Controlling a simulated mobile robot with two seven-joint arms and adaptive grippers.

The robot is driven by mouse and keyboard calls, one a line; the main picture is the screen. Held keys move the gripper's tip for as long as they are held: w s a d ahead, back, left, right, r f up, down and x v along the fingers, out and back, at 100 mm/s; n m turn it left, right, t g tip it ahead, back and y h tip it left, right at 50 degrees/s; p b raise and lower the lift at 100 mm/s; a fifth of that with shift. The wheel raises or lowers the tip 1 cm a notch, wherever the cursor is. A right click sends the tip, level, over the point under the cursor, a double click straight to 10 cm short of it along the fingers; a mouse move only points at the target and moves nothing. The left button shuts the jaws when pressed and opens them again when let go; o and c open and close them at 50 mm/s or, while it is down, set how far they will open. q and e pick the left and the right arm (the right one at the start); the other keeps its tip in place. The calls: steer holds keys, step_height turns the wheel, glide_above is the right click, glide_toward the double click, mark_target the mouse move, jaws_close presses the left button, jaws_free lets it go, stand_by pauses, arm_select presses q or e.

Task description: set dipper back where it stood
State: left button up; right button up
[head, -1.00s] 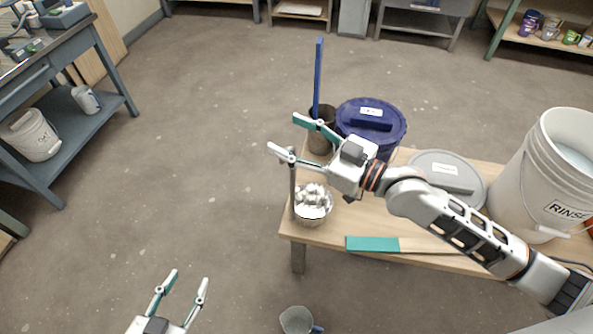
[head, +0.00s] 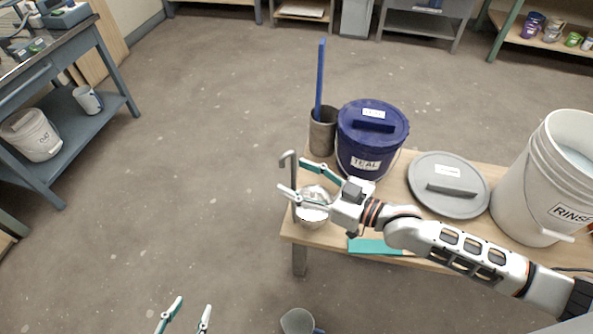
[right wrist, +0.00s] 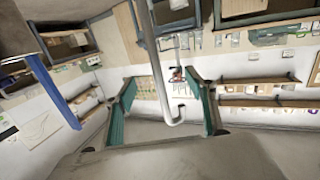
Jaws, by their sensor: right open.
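The dipper (head: 312,218) is a shiny metal bowl at the table's left front corner, with a grey upright handle (head: 293,166) at its left side, hooked at the top. It looks upright; my right gripper partly covers it. My right gripper (head: 293,178) is open, its teal-padded fingers apart at the handle below the hook. In the right wrist view the hooked rod (right wrist: 158,70) shows between the open fingers, and I see no grip on it. My left gripper (head: 191,309) is open and empty over the floor at the bottom edge.
A grey cup (head: 322,133) holding a blue stick (head: 320,80) stands behind, beside the lidded TEAL bucket (head: 368,140). A grey lid (head: 448,187), a teal-ended paddle (head: 375,247) and the RINSE bucket (head: 535,190) are on the table. A jug (head: 297,321) is below.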

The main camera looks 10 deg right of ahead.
steer(key=p+v, duration=0.2)
steer(key=v, duration=1.2)
steer(key=shift+r, duration=0.15)
stand_by(1.1)
steer(key=shift+s, duration=0.1)
